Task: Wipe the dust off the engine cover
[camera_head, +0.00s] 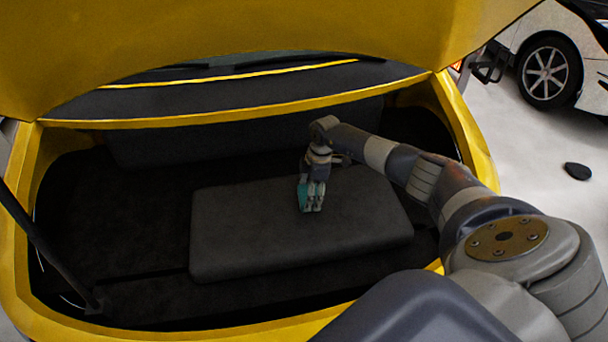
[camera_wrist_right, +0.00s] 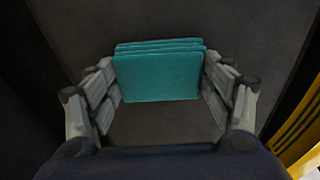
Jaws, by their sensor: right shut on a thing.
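The dark grey engine cover (camera_head: 260,235) lies as a flat padded block inside the open yellow car compartment. My right gripper (camera_head: 312,208) is over the middle of the cover and points down at it. It is shut on a folded teal cloth (camera_wrist_right: 158,75), whose edge also shows in the head view (camera_head: 303,194). In the right wrist view the cloth sits between both fingers (camera_wrist_right: 160,92), with the grey cover (camera_wrist_right: 150,122) beneath it. I cannot tell for certain whether the cloth touches the cover. No distinct dust is visible. My left gripper is not in view.
The yellow body rim (camera_head: 470,140) surrounds the compartment, and the raised yellow lid (camera_head: 230,45) hangs above it. A dark strut (camera_head: 45,245) stands at the left. A white vehicle (camera_head: 560,50) is outside at the right.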

